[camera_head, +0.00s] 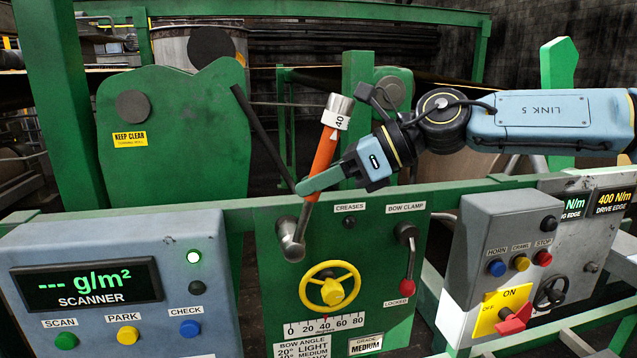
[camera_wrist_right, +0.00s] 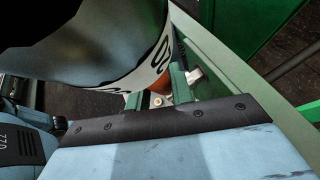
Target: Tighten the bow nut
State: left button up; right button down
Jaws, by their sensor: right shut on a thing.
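A wrench with an orange handle (camera_head: 324,150), a silver upper end and a white "40" band slants over the green panel (camera_head: 385,270). Its metal head (camera_head: 291,240) is at the panel's upper left, where the bow nut is hidden or cannot be told apart from it. My right gripper (camera_head: 308,188) is shut on the handle's lower part. In the right wrist view, the fingers of the right gripper (camera_wrist_right: 160,96) have a bit of the orange handle (camera_wrist_right: 158,88) between them. The left gripper is out of view.
A yellow handwheel (camera_head: 330,287) sits below the wrench head, above a 0–80 scale (camera_head: 325,325). The red-knobbed bow clamp lever (camera_head: 407,260) hangs down by "LOCKED". A scanner box (camera_head: 120,255) stands left, a button box (camera_head: 490,240) right. A dark bar (camera_head: 262,135) slants near the gripper.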

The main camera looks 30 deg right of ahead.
jog(key=shift+w+d, duration=0.3)
jog(key=shift+w, duration=0.6)
jog(key=c, duration=1.7)
grip_release()
jog(key=shift+c, duration=0.2)
grip_shut()
